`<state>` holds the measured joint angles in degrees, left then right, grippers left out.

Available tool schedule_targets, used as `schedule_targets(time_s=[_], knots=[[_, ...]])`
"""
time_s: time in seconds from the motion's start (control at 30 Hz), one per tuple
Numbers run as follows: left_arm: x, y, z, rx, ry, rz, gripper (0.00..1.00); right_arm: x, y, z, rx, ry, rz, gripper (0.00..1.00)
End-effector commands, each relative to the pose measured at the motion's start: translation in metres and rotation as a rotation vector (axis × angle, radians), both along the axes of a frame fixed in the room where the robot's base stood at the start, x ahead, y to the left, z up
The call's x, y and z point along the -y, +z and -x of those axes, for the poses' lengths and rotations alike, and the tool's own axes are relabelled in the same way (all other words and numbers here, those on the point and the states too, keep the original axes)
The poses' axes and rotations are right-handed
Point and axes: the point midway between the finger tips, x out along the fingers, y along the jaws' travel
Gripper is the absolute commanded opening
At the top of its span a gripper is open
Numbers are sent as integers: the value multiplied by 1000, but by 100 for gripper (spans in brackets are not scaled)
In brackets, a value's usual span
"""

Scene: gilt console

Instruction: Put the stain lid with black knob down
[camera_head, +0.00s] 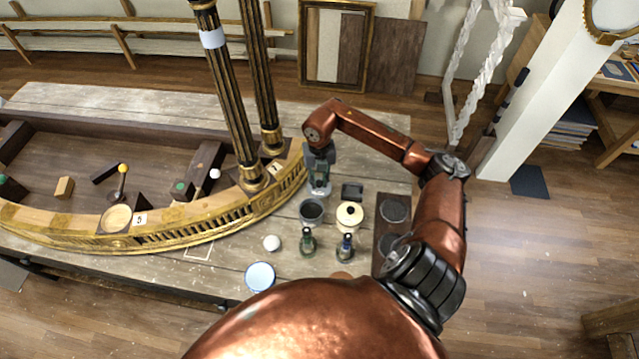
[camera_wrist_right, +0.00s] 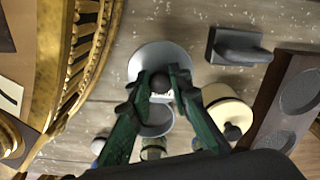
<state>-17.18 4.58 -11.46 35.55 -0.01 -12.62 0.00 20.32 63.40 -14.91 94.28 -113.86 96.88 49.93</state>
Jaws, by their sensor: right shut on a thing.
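My right gripper (camera_head: 319,187) is shut on the black knob of a grey round lid (camera_wrist_right: 150,54). The right gripper shows large in the right wrist view (camera_wrist_right: 161,88), its fingers closing on the knob from both sides. The lid's rim reaches out beyond the fingertips. In the head view the lid is mostly hidden by the gripper. A grey open pot (camera_head: 311,212) stands just in front of the gripper and shows partly behind the fingers in the wrist view (camera_wrist_right: 157,122). I cannot tell how high the lid is above the table. My left gripper is not in view.
A cream pot (camera_head: 349,216) with a black knob, a small black block (camera_head: 352,191) and a dark board with round recesses (camera_head: 392,228) stand to the right. Two small bottles, a white ball (camera_head: 271,243) and a bowl (camera_head: 260,276) are nearer. The gilt console (camera_head: 170,235) borders the left.

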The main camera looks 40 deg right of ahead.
Motion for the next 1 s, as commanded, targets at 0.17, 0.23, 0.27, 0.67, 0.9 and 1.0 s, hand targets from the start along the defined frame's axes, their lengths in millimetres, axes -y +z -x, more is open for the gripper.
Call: schedule_targets(time_s=[0.17, 0.23, 0.27, 0.67, 0.9, 1.0], knots=[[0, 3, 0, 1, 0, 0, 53, 14, -25, -16, 0, -2, -2, 0], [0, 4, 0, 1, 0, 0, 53, 16, -30, -18, 0, -1, -2, 0], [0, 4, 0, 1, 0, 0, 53, 17, -31, -19, 0, 0, -1, 0], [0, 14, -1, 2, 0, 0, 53, 21, -68, -24, 0, 0, -1, 0], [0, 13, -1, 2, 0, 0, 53, 22, -70, -24, 0, 1, 0, 0], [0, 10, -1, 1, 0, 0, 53, 22, -73, -24, 1, 1, 1, 0]])
